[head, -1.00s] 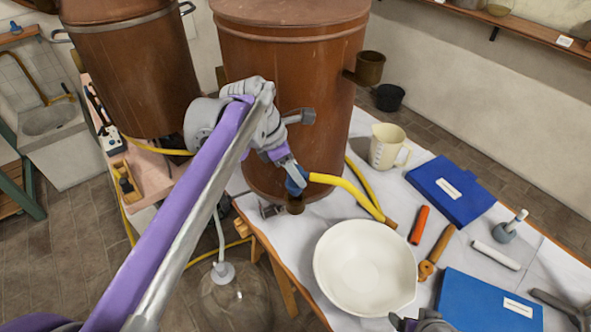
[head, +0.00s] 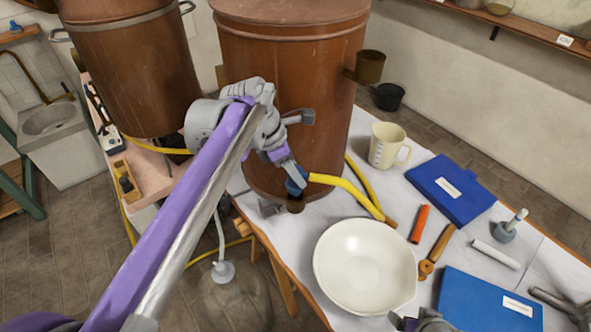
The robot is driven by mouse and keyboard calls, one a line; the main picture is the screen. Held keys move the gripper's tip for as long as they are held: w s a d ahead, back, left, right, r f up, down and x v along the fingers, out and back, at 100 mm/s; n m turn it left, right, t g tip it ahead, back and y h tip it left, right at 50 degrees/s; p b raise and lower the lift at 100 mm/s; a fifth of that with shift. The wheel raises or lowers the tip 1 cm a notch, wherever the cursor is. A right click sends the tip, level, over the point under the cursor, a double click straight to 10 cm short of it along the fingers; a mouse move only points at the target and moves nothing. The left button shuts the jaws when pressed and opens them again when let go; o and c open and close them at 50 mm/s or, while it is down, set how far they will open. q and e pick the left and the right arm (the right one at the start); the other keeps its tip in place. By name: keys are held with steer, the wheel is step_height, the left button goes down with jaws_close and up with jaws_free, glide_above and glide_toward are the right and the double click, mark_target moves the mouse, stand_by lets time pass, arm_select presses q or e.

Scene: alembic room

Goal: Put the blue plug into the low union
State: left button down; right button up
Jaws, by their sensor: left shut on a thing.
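My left gripper (head: 292,176) is shut on the blue plug (head: 296,186), at the lower front of the large copper-brown vessel. Its fingers cover part of the plug. The low union seems to be the small brown fitting (head: 295,206) at the vessel's foot, just below the plug. I cannot tell whether plug and fitting touch, or whether the plug is seated. A yellow hose (head: 345,186) runs from beside the plug down to the right. A grey part at the bottom edge seems to be my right gripper (head: 422,322); its jaws cannot be made out.
The brown vessel (head: 290,90) stands behind the plug. On the white-covered table are a white bowl (head: 340,293), a beige jug (head: 388,146), blue folders (head: 450,188), an orange tube (head: 419,224) and a brown-handled tool (head: 436,250). The table's left edge lies below the fitting.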

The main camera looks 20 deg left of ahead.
mark_target(296, 184)
arm_select(q)
steer(key=shift+f+b, duration=0.8)
steer(key=shift+f, duration=0.7)
stand_by(1.5)
steer(key=shift+f, duration=0.75)
stand_by(2.2)
steer(key=shift+c, duration=1.5)
jaws_free()
steer(key=shift+r, duration=0.15)
steer(key=shift+r+p, duration=2.05)
steer(key=shift+r, duration=1.35)
